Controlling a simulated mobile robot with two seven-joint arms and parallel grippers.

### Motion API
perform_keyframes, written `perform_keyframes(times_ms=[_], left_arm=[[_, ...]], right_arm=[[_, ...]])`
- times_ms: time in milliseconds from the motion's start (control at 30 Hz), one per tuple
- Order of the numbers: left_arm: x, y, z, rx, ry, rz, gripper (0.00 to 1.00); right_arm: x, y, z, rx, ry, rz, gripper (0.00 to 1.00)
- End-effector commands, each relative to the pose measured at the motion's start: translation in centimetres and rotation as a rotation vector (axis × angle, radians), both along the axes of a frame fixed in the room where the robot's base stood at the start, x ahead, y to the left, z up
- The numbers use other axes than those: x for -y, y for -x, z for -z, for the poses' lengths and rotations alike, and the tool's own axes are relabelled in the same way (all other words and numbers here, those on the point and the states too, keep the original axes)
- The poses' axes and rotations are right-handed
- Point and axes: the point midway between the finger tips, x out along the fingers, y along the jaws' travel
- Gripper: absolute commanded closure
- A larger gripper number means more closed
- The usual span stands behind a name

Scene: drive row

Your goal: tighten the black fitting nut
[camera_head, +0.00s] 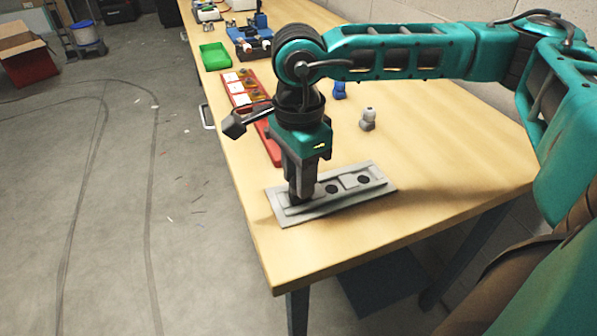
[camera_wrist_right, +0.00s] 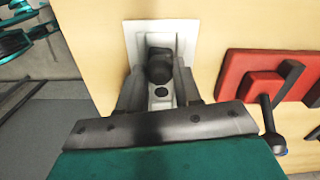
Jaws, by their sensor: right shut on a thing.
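A grey fitting plate (camera_head: 335,205) lies flat on the wooden table near its front left corner, with dark round holes and a raised rectangle along it. It shows as a pale plate in the right wrist view (camera_wrist_right: 134,38). My right gripper (camera_head: 301,192) points down over the plate's left end. Its fingers (camera_wrist_right: 160,86) are shut on the black fitting nut (camera_wrist_right: 159,66), which shows as a dark round piece over the plate in the wrist view. In the head view the fingers mostly hide the nut. My left gripper is in neither view.
A red tray (camera_head: 270,142) with pale cards lies behind the gripper. A small grey-and-white piece (camera_head: 368,119) and a blue piece (camera_head: 339,90) stand behind the plate. A green bin (camera_head: 214,56) is farther back. The table right of the plate is clear.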

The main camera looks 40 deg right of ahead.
Motion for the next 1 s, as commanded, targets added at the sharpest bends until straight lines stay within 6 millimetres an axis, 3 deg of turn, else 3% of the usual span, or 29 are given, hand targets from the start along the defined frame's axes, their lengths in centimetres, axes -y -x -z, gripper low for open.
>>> perform_keyframes(times_ms=[300,933,967,1000], left_arm=[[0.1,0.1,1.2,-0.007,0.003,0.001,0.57],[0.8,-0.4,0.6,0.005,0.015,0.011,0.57],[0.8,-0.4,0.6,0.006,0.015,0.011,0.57],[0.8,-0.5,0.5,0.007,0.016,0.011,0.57]], right_arm=[[-0.1,0.0,0.4,-0.001,-0.002,0.107,0.97],[0.0,0.1,0.0,-0.002,0.001,0.237,0.97],[0.0,0.1,0.0,-0.002,0.001,0.237,0.66],[0.0,0.0,0.0,-0.002,0.001,0.236,0.62]])
